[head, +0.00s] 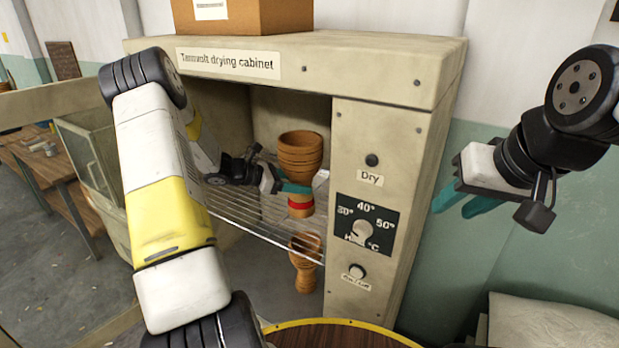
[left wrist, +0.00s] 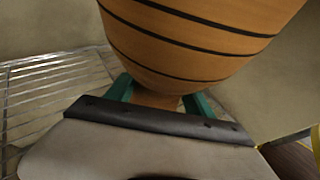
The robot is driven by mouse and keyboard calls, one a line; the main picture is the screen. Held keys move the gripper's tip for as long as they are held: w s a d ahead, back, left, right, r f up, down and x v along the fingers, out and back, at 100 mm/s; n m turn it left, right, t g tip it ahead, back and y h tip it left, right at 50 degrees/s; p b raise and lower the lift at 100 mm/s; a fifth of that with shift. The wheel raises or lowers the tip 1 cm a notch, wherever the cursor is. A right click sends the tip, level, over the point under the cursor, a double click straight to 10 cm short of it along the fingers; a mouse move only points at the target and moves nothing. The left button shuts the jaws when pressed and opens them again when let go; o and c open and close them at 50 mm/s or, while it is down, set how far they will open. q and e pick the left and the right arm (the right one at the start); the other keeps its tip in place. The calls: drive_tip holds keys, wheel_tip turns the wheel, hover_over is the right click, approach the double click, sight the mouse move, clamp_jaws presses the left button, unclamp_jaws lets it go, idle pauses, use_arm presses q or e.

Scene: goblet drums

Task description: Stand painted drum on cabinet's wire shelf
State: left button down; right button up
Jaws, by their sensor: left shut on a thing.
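The painted drum (head: 300,150) is an orange goblet shape with dark rings around its bowl and a red band near its foot. It is upright inside the drying cabinet (head: 370,75), over the wire shelf (head: 262,232). My left gripper (head: 290,188) is shut on its narrow waist. In the left wrist view, the teal fingers sit on both sides of the waist under the ringed bowl (left wrist: 190,45), with shelf wires (left wrist: 50,95) to the left. I cannot tell whether the foot touches the shelf. My right gripper (head: 460,205) is open and empty, outside the cabinet to the right.
A plain brown goblet drum (head: 305,265) stands below the shelf. The cabinet's control panel (head: 367,225) is right of the opening. A cardboard box (head: 255,18) sits on top. A yellow-rimmed round surface (head: 340,324) is at the bottom. The shelf's left part looks bare.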

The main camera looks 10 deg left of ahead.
use_arm(q)
drive_tip(key=shift+f, duration=0.1)
drive_tip(key=shift+c, duration=1.9)
unclamp_jaws()
drive_tip(key=v, duration=1.2)
